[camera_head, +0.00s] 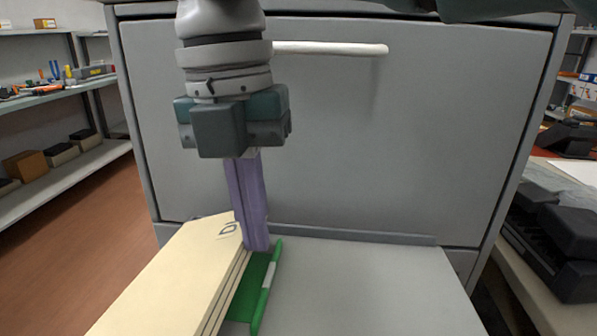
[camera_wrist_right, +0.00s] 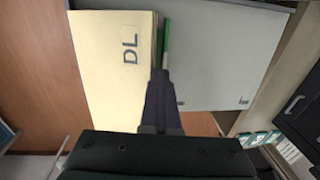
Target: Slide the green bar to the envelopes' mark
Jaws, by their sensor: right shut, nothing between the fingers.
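The green bar (camera_head: 267,284) stands along the right side of the cream envelopes (camera_head: 178,275) on a grey surface. It also shows in the right wrist view (camera_wrist_right: 166,40) as a thin green strip beside the envelopes (camera_wrist_right: 108,75). The top envelope carries a printed "DL" (camera_wrist_right: 130,48). My right gripper (camera_head: 257,248) points down with its purple fingers shut and empty. Its tips are at the far end of the bar, close to the envelopes' edge; I cannot tell whether they touch. The fingers hide part of the bar. My left gripper is not in view.
The grey surface (camera_head: 350,285) right of the bar is clear, with a small dark mark (camera_wrist_right: 243,102) near one corner. A grey cabinet front (camera_head: 400,140) with a white handle (camera_head: 335,48) rises behind. Shelves stand left; black equipment (camera_head: 565,235) stands right.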

